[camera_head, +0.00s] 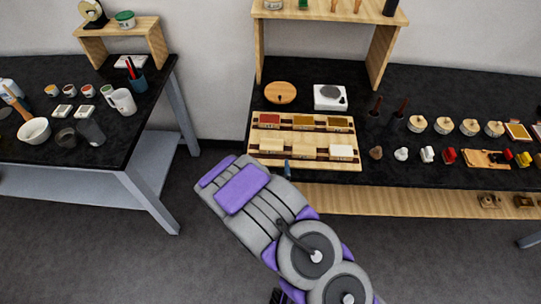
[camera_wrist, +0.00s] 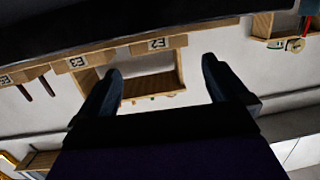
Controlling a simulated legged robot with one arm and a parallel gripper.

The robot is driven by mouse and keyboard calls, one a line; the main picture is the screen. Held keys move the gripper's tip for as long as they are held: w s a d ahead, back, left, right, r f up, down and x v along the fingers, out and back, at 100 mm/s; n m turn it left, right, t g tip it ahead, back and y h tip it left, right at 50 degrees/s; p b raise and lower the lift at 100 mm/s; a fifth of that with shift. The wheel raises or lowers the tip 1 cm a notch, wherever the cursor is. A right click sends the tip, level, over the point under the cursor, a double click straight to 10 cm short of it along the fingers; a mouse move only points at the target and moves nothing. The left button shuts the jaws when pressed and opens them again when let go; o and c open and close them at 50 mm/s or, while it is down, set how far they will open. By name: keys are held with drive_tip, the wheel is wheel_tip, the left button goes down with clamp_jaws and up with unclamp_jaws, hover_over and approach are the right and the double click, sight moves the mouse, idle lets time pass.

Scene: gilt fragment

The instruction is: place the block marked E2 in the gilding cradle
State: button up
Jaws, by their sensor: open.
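In the head view a wooden rack (camera_head: 253,143) on the right table holds two rows of pale blocks. The back row has red and ochre tops; the front row (camera_head: 308,152) is cream. Their marks are unreadable there. In the wrist view, which looks upside down, several wooden pieces carry labels: one (camera_wrist: 157,44) seems to read E2, but neighbours (camera_wrist: 77,62) look alike, so I cannot be sure. My gripper (camera_wrist: 162,85) is open and empty, its two dark fingers apart. In the head view a fingertip (camera_head: 287,168) shows by the rack's front edge. I cannot identify the gilding cradle.
A round wooden lid (camera_head: 281,93) and a white device (camera_head: 330,97) stand behind the rack. Dark-handled tools (camera_head: 375,106), several round pots (camera_head: 444,125) and small items lie to its right. A wooden shelf (camera_head: 385,45) rises behind. A left table (camera_head: 150,115) holds cups and bowls.

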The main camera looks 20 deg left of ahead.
drive_tip(key=shift+v, duration=1.75)
drive_tip(key=shift+w, duration=0.1)
drive_tip(key=w+d+r+m+g+h, duration=0.2)
drive_tip(key=w+d+m+g+h, duration=0.1)
drive_tip(key=d+m+g+h, duration=0.15)
drive_tip(key=s+d+r+g, duration=0.9)
drive_tip(key=s+d+r, duration=0.7)
drive_tip(key=shift+r+y, duration=0.15)
drive_tip(key=shift+y, duration=0.2)
drive_tip(key=s+d+r+g, duration=0.1)
drive_tip(key=s+d+r, duration=0.1)
drive_tip(key=s, duration=0.3)
drive_tip(key=s+d+r+g, duration=0.1)
drive_tip(key=s+d+r, duration=0.1)
drive_tip(key=s, duration=0.4)
drive_tip(key=s+d+r+n+g+h, duration=0.1)
drive_tip(key=s+d+r, duration=0.2)
drive_tip(key=s+d, duration=0.1)
drive_tip(key=shift+s+d+g, duration=0.25)
drive_tip(key=shift+s+d, duration=0.1)
drive_tip(key=shift+s, duration=0.5)
drive_tip(key=shift+c, duration=0.3)
drive_tip(key=shift+s+d+r, duration=0.1)
drive_tip(key=shift+s+r, duration=0.05)
drive_tip(key=shift+s, duration=0.15)
drive_tip(key=shift+c, duration=0.6)
